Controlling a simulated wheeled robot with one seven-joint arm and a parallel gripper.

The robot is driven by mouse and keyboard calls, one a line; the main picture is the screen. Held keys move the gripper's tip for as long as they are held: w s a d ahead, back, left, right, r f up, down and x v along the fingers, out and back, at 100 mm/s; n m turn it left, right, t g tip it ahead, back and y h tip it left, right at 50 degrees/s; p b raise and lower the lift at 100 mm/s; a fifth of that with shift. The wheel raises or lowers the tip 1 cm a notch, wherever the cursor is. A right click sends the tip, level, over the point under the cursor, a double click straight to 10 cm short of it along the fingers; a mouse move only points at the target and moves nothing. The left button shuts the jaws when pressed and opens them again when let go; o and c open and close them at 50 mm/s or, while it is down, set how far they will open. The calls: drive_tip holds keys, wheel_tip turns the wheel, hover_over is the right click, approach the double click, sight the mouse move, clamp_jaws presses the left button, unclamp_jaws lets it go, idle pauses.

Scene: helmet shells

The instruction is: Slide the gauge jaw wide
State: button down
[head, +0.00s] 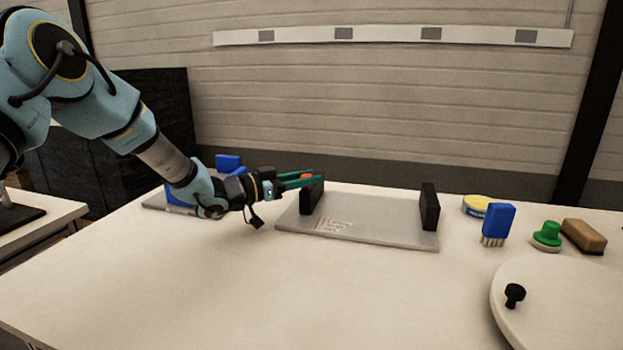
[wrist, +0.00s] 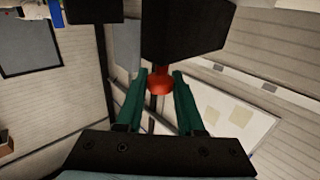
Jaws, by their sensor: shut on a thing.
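The gauge is a grey plate (head: 375,228) with a printed label, lying on the white table. A black upright jaw (head: 312,197) stands at its left end and another black block (head: 430,207) at its right end, with a wide bare gap between. A red knob (head: 306,177) shows at the left jaw's top; it also shows in the wrist view (wrist: 160,84), under a black block (wrist: 185,30). My gripper (head: 318,177) has green fingers shut on the red knob. In the wrist view, the fingers (wrist: 159,76) sit on either side of it.
A blue piece on a grey plate (head: 155,202) stands behind my arm at left. To the right are a yellow tin (head: 477,205), blue brush (head: 497,222), green-knobbed item (head: 547,235), brown block (head: 583,236) and round white disc (head: 565,305). The front table is clear.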

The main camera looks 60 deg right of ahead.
drive_tip(key=c, duration=0.5)
unclamp_jaws()
drive_tip(key=shift+w, duration=0.25)
drive_tip(key=shift+a, duration=0.1)
drive_tip(key=b+v, duration=0.1)
drive_tip(key=v, duration=0.9)
drive_tip(key=shift+w+a, duration=0.15)
drive_tip(key=shift+a, duration=0.2)
